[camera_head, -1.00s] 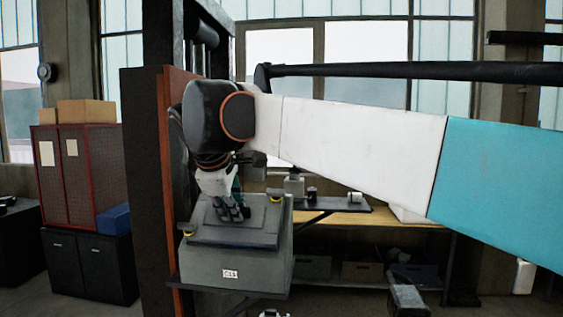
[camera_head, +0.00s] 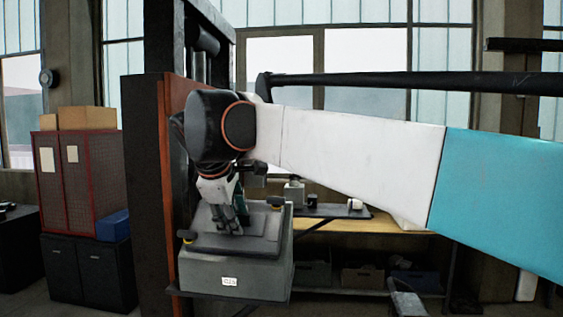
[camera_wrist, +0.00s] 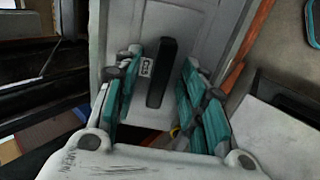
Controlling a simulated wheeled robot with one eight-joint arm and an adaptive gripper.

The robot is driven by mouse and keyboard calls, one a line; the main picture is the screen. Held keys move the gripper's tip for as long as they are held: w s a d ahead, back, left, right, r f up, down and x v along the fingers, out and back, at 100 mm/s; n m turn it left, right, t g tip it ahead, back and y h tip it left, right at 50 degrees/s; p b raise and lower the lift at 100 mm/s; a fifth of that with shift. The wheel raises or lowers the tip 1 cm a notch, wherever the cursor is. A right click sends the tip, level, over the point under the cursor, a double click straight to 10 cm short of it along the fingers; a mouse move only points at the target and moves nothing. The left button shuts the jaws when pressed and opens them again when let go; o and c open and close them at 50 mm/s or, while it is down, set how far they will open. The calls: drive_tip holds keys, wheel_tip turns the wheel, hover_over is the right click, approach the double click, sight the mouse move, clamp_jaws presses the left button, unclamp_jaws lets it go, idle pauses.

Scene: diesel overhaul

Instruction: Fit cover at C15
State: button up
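A grey box (camera_head: 235,278) with a small white label, which seems to read C15, stands in the head view beside the dark column. A dark grey cover plate (camera_head: 258,243) lies on its top; I cannot tell whether it is fully seated. My gripper (camera_head: 236,227) points down at the plate. In the wrist view, my gripper's teal fingers (camera_wrist: 165,112) are spread on both sides of a black bar handle (camera_wrist: 161,73) on a grey panel (camera_wrist: 186,25), with gaps to it. A small label (camera_wrist: 146,67) sits beside the handle.
A dark column with an orange-brown face (camera_head: 168,170) stands close at the left of the box. A wooden workbench (camera_head: 370,221) with small items is behind at the right. Red cabinets (camera_head: 85,170) stand at the far left.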

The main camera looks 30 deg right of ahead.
drive_tip(key=shift+d, duration=0.25)
drive_tip(key=v, duration=1.2)
drive_tip(key=shift+a, duration=0.2)
